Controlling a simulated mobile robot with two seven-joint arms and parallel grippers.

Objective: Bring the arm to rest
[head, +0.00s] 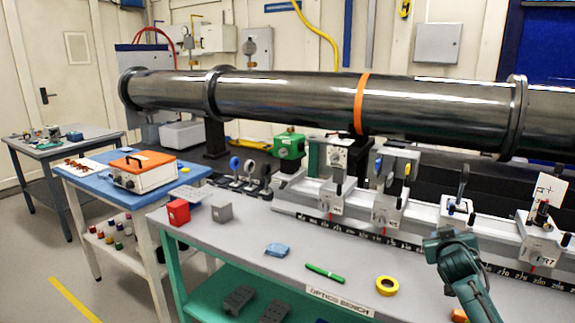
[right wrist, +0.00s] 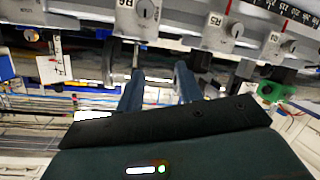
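My right arm shows at the lower right of the head view, above the front of the optics bench (head: 240,240). Its fingers cannot be made out there. In the right wrist view my right gripper (right wrist: 159,82) has its two blue-grey fingers apart, with nothing held between them. Beyond the fingers, upside down, is the row of rail carriers with dials and labels (right wrist: 140,14). I cannot tell how far the fingertips are from the carriers. My left arm and gripper are not in view.
The optical rail (head: 300,208) with several carriers runs behind my right arm. On the bench lie yellow tape (head: 387,286), a green marker (head: 324,273), a blue cloth (head: 277,250) and a red block (head: 178,211). A large dark pipe (head: 290,97) spans behind.

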